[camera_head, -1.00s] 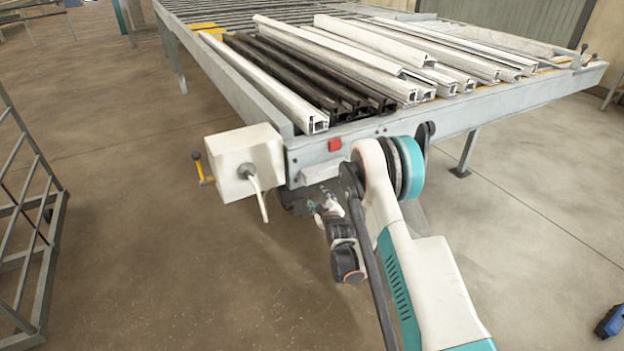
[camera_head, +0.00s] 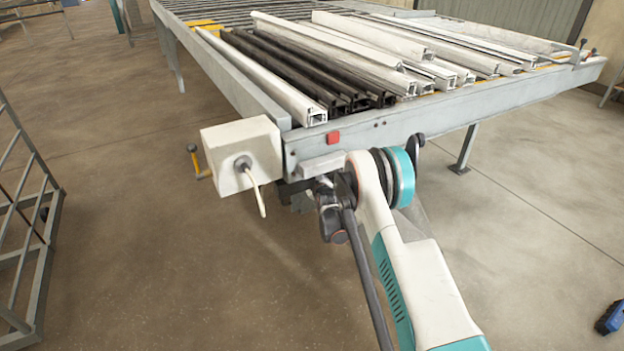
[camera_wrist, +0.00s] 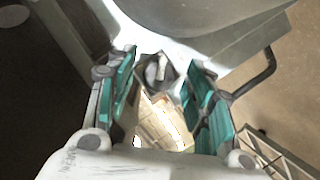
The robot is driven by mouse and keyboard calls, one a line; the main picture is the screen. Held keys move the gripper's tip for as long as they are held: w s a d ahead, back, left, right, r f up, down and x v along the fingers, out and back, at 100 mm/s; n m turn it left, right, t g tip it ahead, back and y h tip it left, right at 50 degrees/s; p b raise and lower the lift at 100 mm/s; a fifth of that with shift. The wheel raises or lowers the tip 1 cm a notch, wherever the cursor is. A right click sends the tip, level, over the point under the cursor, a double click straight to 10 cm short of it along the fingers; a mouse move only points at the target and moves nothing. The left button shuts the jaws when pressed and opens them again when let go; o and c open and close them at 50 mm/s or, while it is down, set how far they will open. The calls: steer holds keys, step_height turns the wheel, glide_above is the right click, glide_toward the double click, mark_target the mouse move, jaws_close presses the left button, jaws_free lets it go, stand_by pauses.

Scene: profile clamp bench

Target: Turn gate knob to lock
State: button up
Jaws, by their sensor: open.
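A dark, diamond-shaped fitting with a pale raised piece in its middle, which looks like a knob (camera_wrist: 157,69), lies between and beyond my fingertips in the wrist view. My gripper (camera_wrist: 160,88) is open, with one teal finger on each side and nothing held. I cannot tell whether a finger touches the fitting. In the head view my gripper is mostly hidden behind my arm, below the table's front edge near the white box (camera_head: 228,160). That box carries a grey round boss with a white lever (camera_head: 256,195) hanging from it. No label shows which part is the gate knob.
The roller table (camera_head: 460,112) bears several white profiles (camera_head: 345,42) and dark ones (camera_head: 300,78). A red button (camera_head: 333,138) is on its front edge. A metal rack (camera_head: 30,230) stands at left. Open floor lies between.

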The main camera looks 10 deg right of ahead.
steer(key=c, duration=1)
steer(key=shift+c, duration=0.2)
steer(key=shift+m, duration=0.3)
steer(key=shift+d+r+m+g+y, duration=0.1)
steer(key=shift+m+g+y, duration=0.4)
steer(key=shift+m+y, duration=0.65)
steer(key=shift+d+m+g+y, duration=0.1)
steer(key=shift+m+g+y, duration=0.5)
steer(key=shift+m, duration=1.05)
